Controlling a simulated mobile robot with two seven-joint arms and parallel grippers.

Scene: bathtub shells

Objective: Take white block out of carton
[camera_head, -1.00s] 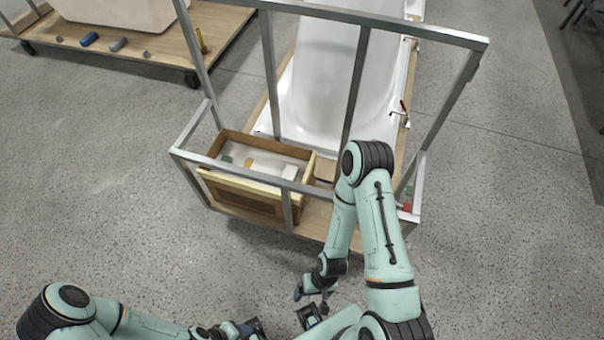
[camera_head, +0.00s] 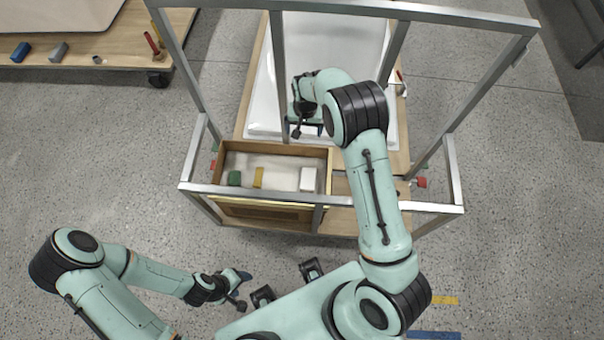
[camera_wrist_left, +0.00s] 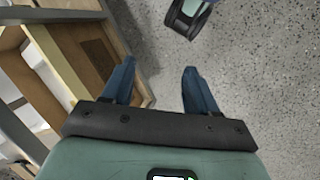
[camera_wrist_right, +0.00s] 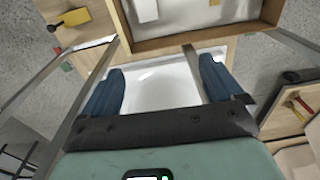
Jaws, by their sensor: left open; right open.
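The white block (camera_head: 308,179) lies inside the open wooden carton (camera_head: 275,147), at its right end in the head view. It also shows at the top of the right wrist view (camera_wrist_right: 147,10). My right gripper (camera_head: 306,128) is behind the carton in the head view, over the near end of the white tub, partly hidden by its arm. Its fingers (camera_wrist_right: 160,68) are apart and empty, with the carton ahead of them. My left gripper (camera_head: 242,283) is in front of the cart, outside the frame. Its fingers (camera_wrist_left: 158,68) are apart and empty.
A green block (camera_head: 234,178) and a yellow block (camera_head: 258,177) are also in the carton. A grey metal frame (camera_head: 250,190) surrounds the carton and white bathtub shell (camera_head: 330,60). Another cart (camera_head: 100,55) stands at upper left. The floor in front is clear.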

